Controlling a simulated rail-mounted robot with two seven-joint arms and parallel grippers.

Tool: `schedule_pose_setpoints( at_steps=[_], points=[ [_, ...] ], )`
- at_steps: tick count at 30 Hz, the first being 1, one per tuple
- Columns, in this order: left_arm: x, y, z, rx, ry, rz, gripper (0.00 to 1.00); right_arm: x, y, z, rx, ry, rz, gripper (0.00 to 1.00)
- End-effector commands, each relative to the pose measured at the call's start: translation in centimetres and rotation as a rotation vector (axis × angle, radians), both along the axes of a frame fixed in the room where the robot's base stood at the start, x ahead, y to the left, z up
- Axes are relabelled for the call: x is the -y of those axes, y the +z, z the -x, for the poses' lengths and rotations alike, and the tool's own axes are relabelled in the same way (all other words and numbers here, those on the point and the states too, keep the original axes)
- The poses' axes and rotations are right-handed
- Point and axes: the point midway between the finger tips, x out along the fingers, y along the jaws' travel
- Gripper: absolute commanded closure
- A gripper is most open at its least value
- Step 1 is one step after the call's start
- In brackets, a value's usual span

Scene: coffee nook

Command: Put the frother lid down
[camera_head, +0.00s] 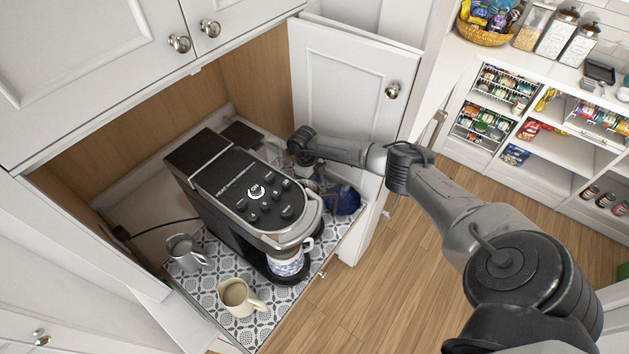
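My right arm reaches in from the right, over the nook's right side. Its gripper (312,174) is down beside the right side of the black coffee machine (240,190), partly hidden by the machine and my wrist. I cannot tell whether its fingers are open or what is between them. Clear and blue items (345,200) stand close by the gripper, too cluttered to tell apart. I cannot make out the frother or its lid for certain. A small metal jug (186,251) stands left of the machine. My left gripper is not in view.
A cream pitcher (239,297) and a blue-white cup (288,265) under the spout stand at the front of the patterned mat (213,275). An open cabinet door (350,80) is close behind my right arm. Some mat is bare around the jug and pitcher.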

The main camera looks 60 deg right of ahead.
Motion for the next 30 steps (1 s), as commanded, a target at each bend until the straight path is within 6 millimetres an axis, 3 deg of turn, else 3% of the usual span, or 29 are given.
schedule_pose_setpoints(
  at_steps=[5,14,30],
  points=[
    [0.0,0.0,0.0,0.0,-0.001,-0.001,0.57,0.0,0.0,0.0,0.0,0.0,0.0,0.54],
    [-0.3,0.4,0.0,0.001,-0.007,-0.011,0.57,0.0,0.4,0.0,0.0,0.0,0.0,0.54],
    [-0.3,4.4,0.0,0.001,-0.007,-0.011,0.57,0.2,9.2,-2.4,0.002,0.001,0.0,0.54]
  ],
)
